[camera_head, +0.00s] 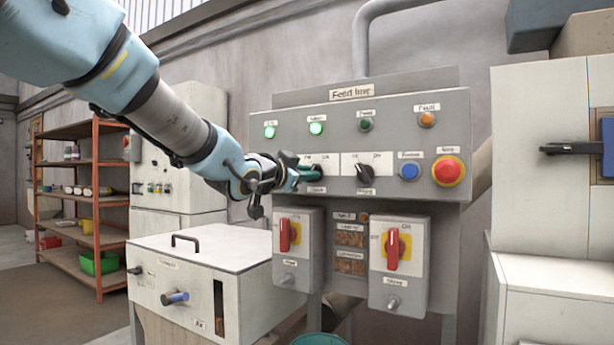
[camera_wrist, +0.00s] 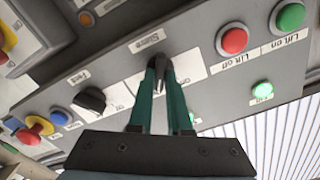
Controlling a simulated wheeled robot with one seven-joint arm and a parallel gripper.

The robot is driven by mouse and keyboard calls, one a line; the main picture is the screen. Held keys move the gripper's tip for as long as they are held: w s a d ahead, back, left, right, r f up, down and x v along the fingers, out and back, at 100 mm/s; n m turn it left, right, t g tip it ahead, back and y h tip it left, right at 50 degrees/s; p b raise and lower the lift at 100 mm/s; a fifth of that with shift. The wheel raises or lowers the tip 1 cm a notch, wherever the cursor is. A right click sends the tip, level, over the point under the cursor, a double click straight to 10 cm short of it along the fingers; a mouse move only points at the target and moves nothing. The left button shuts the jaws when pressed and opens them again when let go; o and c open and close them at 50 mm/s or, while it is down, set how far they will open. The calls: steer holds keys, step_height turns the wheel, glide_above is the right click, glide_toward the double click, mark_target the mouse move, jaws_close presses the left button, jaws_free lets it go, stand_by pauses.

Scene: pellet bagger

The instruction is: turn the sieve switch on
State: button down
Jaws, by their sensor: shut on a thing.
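The feed line panel (camera_head: 384,112) stands ahead of me in the head view. My gripper (camera_head: 313,172) is at the left white switch plate, left of a black rotary knob (camera_head: 365,171). In the wrist view my gripper's teal fingers (camera_wrist: 161,68) are closed on a dark switch knob (camera_wrist: 159,90), on a plate with a label that reads like "Sieve" (camera_wrist: 147,40). The fingers hide much of the knob. I cannot tell for certain which mark it points at.
A blue button (camera_head: 409,171), a red mushroom button (camera_head: 447,171) and lamps share the panel. Below hang two boxes with red handles (camera_head: 284,235) (camera_head: 391,250). A white-lidded bin (camera_head: 205,247) stands at lower left. A white cabinet (camera_head: 545,210) closes off the right.

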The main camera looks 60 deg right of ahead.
steer(key=c, duration=0.9)
jaws_free()
steer(key=shift+o, duration=0.2)
steer(key=a+b, duration=0.1)
steer(key=a, duration=1)
